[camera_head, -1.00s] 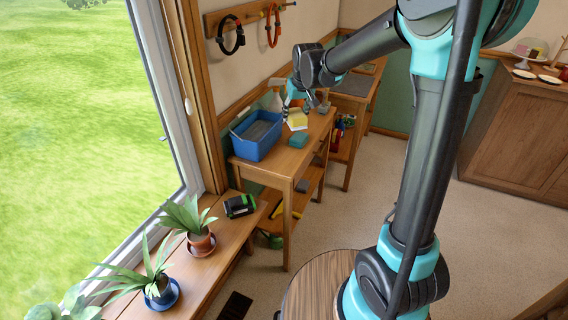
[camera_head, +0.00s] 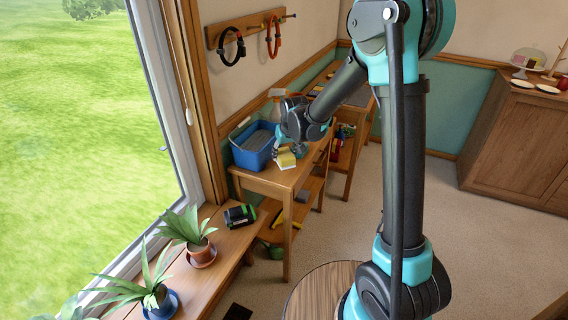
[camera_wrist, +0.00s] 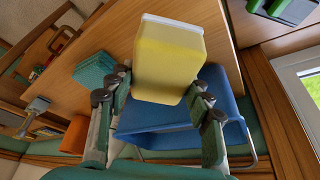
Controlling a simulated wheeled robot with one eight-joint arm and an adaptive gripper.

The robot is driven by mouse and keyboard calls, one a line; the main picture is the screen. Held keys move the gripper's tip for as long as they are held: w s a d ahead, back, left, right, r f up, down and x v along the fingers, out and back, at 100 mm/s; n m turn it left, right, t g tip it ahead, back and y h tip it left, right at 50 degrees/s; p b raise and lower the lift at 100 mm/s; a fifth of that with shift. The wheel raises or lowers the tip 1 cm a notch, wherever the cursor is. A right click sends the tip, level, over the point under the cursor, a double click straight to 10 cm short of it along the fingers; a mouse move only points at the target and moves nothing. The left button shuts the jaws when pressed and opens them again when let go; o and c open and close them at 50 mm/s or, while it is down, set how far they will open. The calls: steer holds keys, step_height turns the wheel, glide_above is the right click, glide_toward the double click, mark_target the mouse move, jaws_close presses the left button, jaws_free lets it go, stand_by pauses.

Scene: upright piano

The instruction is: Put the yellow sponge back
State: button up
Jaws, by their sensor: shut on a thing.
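The yellow sponge (camera_head: 286,161), with a pale white layer along one edge, is held between the fingers of my gripper (camera_head: 298,148). In the wrist view the sponge (camera_wrist: 170,60) fills the space between the two fingertips of the gripper (camera_wrist: 163,88). In the head view it appears over the wooden table (camera_head: 262,182), just right of and in front of the blue bin (camera_head: 252,158). I cannot tell whether it touches the tabletop. My wrist hides part of the table behind it.
A teal sponge-like block (camera_wrist: 96,68) lies on the tabletop beside the gripper. A spray bottle (camera_head: 277,98) stands behind the bin. A black-and-green box (camera_head: 240,216) and potted plants are on the windowsill bench. The table's near corner is bare.

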steer(key=shift+f, duration=2.3)
steer(key=shift+f, duration=0.15)
steer(key=o, duration=1.1)
steer(key=v, duration=1.2)
steer(key=shift+r, duration=0.25)
steer(key=s+d+f+m, duration=0.1)
steer(key=s+d+f, duration=0.1)
steer(key=s+d, duration=0.6)
steer(key=s+d+f+m+h, duration=0.1)
steer(key=s+d+f+m, duration=0.1)
steer(key=s+d, duration=0.6)
steer(key=s+d+f+m+h, duration=0.1)
steer(key=s+d+f+m, duration=0.1)
steer(key=s+d, duration=0.6)
steer(key=shift+d+f, duration=0.25)
steer(key=shift+f, duration=0.05)
